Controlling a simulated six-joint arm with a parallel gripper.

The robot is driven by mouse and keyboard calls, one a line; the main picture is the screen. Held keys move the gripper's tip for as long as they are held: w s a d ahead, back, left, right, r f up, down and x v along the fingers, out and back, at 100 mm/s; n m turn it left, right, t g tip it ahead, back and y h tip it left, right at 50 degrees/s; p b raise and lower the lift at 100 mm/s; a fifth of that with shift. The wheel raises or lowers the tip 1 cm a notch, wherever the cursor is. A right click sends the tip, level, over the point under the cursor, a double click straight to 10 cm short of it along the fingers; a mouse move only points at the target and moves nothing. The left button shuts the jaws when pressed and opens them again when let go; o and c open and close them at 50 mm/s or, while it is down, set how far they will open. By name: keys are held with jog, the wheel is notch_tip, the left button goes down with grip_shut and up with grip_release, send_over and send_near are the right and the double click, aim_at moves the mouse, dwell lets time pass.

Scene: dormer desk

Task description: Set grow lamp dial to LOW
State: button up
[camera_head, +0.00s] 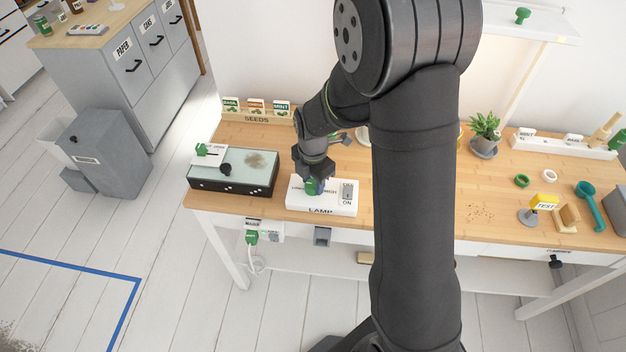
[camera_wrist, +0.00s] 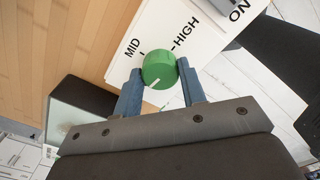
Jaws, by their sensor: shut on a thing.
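The white lamp box (camera_head: 320,208) labelled LAMP sits at the front edge of the wooden desk. Its round green dial (camera_wrist: 158,66) is between the two blue fingertips of my gripper (camera_wrist: 161,82), which is shut on it. In the wrist view, MID and HIGH are readable on the panel above the dial; LOW is not visible. A white mark on the dial's face points to the lower left, away from HIGH. In the head view the dial (camera_head: 311,187) is partly covered by my gripper. An OFF/ON switch (camera_head: 348,192) is on the box's right side.
A dark box with a glass top (camera_head: 238,176) stands left of the lamp box. A SEEDS rack (camera_head: 256,116) is behind it. My arm hides the desk's middle.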

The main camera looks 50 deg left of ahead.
aim_at(313, 183)
jog(key=shift+n, duration=0.5)
dwell(0.3)
jog(key=o, duration=1)
notch_tip(313, 183, up, 17)
jog(key=shift+r, duration=0.2)
notch_tip(313, 183, down, 18)
jog(key=shift+r, duration=0.25)
dwell(0.5)
